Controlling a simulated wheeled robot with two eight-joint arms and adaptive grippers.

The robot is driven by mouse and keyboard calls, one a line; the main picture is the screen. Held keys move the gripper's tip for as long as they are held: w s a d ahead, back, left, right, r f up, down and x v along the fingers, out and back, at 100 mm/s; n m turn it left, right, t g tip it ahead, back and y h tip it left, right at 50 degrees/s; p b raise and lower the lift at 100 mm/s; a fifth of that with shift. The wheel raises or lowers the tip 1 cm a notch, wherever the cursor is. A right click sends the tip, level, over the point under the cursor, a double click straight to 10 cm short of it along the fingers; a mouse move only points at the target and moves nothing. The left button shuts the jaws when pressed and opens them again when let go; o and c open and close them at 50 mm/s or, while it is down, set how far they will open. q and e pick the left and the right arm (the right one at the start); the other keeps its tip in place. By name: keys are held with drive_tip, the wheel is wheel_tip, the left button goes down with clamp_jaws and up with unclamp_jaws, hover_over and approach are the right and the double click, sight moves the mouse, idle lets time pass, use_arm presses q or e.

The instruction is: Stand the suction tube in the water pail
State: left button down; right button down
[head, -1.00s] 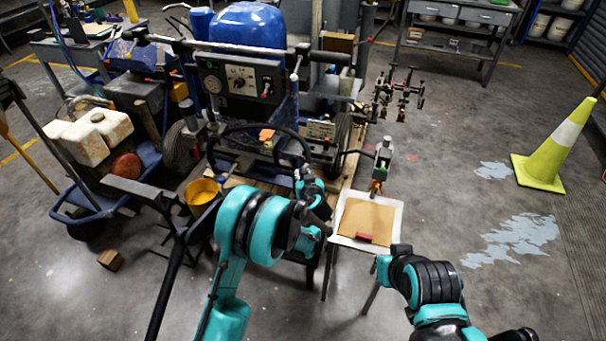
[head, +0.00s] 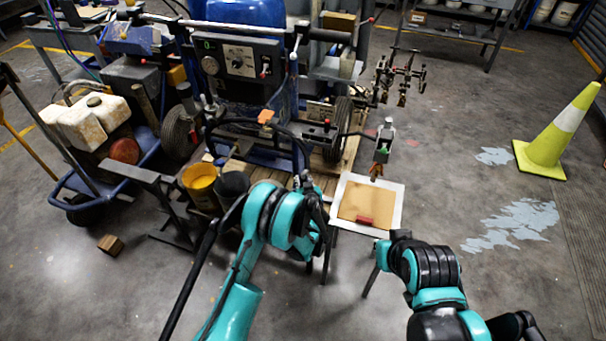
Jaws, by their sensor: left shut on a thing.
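My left gripper (head: 309,184) is partly hidden behind my own teal and black wrist, in front of the line striper. It is shut on the suction tube, which is mostly hidden by the arm and hard to separate from the dark parts around it. A black hose (head: 245,123) arches from the machine toward that gripper. A dark pail (head: 232,184) stands left of the gripper, beside a yellow pail (head: 200,180); my arm covers part of its right side. My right gripper (head: 377,251) is near the framed board, and its fingers are not clear.
The line striper's control panel (head: 238,59) rises behind. A white-framed board (head: 346,213) on a stand is right of my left gripper. A long black bar (head: 205,250) crosses lower left. A yellow-green cone (head: 557,137) stands on open floor at right.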

use_arm(q)
wheel_tip(320, 180, down, 10)
idle(0.7)
drive_tip(key=shift+f, duration=0.1)
drive_tip(key=c, duration=1.3)
unclamp_jaws()
drive_tip(key=shift+o, duration=0.2)
